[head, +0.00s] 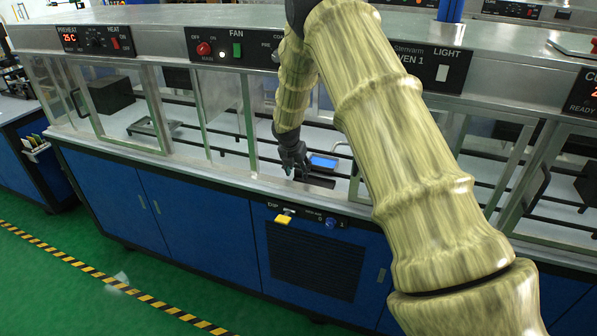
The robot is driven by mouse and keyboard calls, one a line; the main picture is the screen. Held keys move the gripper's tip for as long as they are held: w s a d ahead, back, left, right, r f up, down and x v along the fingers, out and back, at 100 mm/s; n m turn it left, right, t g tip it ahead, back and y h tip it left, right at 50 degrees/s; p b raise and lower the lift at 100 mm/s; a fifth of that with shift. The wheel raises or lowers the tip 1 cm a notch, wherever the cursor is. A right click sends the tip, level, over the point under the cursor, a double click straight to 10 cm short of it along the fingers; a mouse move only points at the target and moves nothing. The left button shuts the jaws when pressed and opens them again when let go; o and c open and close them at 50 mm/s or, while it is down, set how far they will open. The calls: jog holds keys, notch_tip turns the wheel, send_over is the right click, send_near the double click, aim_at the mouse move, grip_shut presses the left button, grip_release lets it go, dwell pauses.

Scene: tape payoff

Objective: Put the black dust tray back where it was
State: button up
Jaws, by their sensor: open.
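My gripper (294,173) is dark and small in the head view, pointing down at the front opening of the oven bench. It is open, and nothing shows between its fingers. A flat dark piece (318,181), which may be the black dust tray, lies at the opening's front edge, just right of and below the fingertips. I cannot tell whether the fingers touch it, or whether it is a tray or a dark slot. A small blue item (323,161) lies just behind it. My arm hides the area to the right.
The oven bench (200,203) has blue doors and glass sash windows beside the opening. Dark rails run inside it. A black vented panel (318,262), a yellow handle (284,217) and a blue knob (331,223) are below.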

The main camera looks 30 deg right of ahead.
jog(key=b+v, duration=0.2)
jog(key=v, duration=0.9)
jog(key=shift+a, duration=0.1)
